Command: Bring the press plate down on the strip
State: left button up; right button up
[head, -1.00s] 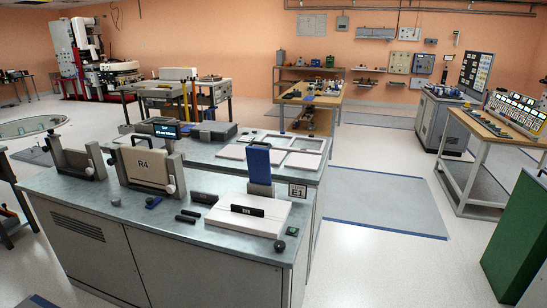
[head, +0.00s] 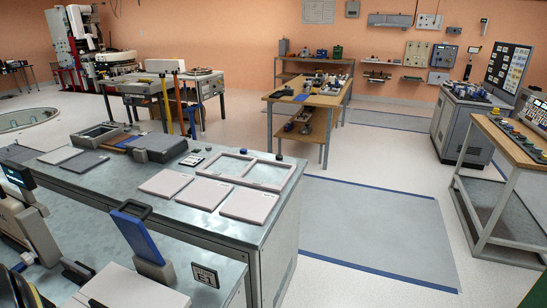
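I cannot tell for sure whether this is the press plate. A white slab (head: 135,290) lies in front of it, cut off by the bottom edge. I cannot make out a strip. A grey hinged device (head: 32,238) stands at the left edge, partly cut off.
The bench behind (head: 280,202) holds pale flat panels (head: 207,193), a white open frame (head: 245,167) and a grey case (head: 160,147). A wooden table (head: 318,98) stands farther back; another workbench (head: 515,140) stands right. Open floor with a blue-edged grey mat (head: 375,225) lies between.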

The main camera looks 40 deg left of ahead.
aim_at(132, 228)
jog(key=i, duration=1.55)
jog(key=u, duration=3.6)
jog(key=i, duration=0.5)
jog(key=z, duration=0.1)
